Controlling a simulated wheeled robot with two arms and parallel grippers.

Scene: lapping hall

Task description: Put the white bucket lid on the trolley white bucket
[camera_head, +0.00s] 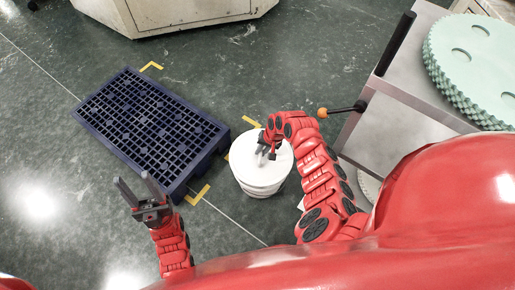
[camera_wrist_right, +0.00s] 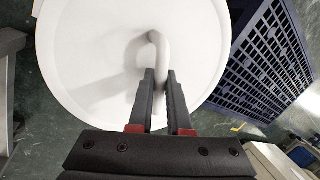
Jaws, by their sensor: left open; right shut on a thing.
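A white bucket (camera_head: 262,190) stands on the green floor in the middle of the head view. A round white lid (camera_head: 243,163) with a loop handle lies over its top; I cannot tell whether it is fully seated. My right gripper (camera_head: 265,151) is shut on the lid's handle. In the right wrist view the fingers (camera_wrist_right: 160,80) grip the handle (camera_wrist_right: 161,50), with the lid (camera_wrist_right: 95,55) flat beyond them. My left gripper (camera_head: 134,184) is open and empty, left of the bucket near the pallet's front corner.
A dark blue grid pallet (camera_head: 145,125) lies left of the bucket, with yellow floor marks around it. A grey metal cart (camera_head: 400,125) with a black handle and stacked green discs (camera_head: 475,60) stands at right. A beige cabinet (camera_head: 170,15) is at the back. Open floor lies at left.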

